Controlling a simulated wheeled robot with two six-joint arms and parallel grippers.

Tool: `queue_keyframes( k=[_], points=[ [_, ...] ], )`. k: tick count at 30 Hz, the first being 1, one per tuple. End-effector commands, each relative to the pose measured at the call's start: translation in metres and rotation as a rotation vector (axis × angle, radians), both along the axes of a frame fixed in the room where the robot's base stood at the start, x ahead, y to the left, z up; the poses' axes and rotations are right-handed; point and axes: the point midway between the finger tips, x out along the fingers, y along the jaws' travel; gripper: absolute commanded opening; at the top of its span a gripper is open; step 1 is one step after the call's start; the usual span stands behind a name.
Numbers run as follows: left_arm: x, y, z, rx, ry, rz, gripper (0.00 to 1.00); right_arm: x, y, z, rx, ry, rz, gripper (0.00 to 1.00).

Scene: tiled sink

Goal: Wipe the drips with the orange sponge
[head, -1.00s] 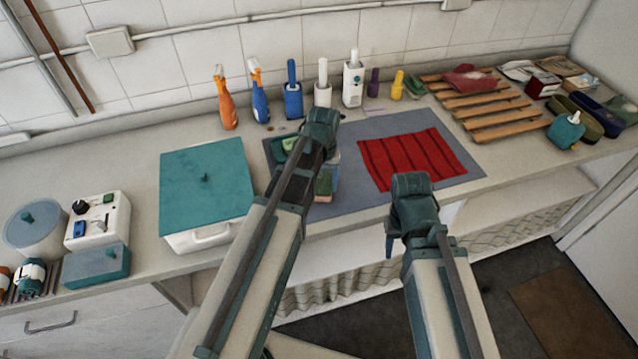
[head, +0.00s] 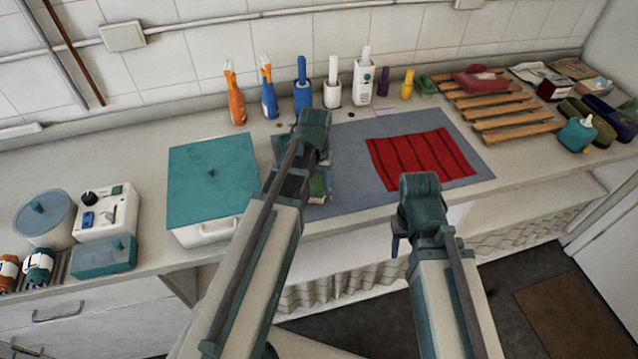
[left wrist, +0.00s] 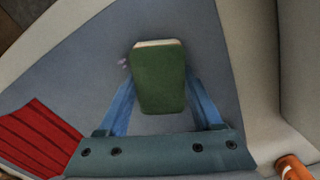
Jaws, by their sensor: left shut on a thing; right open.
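My left gripper (left wrist: 161,82) is shut on a block with a dark green top face (left wrist: 159,80) and a pale edge, seen in the left wrist view. No orange shows on this block. In the head view, a small green block (head: 318,185) shows beside my left forearm, over the grey mat; I cannot tell if it is the held one. My left fingers are hidden there. My right gripper (head: 396,245) is open and empty in front of the counter edge. Small pale specks (left wrist: 123,63) lie on the mat beside the held block; I cannot tell if they are drips.
The grey mat (head: 350,150) carries a red striped cloth (head: 422,158). A teal-lidded box (head: 212,190) stands left of my left arm. An orange spray bottle (head: 236,100), a blue one (head: 269,97) and several other bottles line the wall. A wooden rack (head: 500,110) is at right.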

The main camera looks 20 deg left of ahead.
Motion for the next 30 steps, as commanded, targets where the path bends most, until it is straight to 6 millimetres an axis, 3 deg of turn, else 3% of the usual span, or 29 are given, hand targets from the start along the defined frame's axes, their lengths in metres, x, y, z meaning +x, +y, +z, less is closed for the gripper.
queue_keyframes(
  k=[8,21,30],
  points=[
    [0.003,-0.004,-0.002,-0.002,0.0,-0.001,0.23,0.0,0.0,-0.002,0.0,0.0,0.0,0.5],
    [0.024,-0.034,0.0,-0.005,-0.003,-0.004,0.23,0.0,0.0,0.0,0.0,0.0,0.0,0.5],
    [0.024,-0.035,0.0,-0.003,-0.003,-0.001,0.23,0.0,0.0,0.0,0.0,0.0,0.0,0.5]
  ],
)
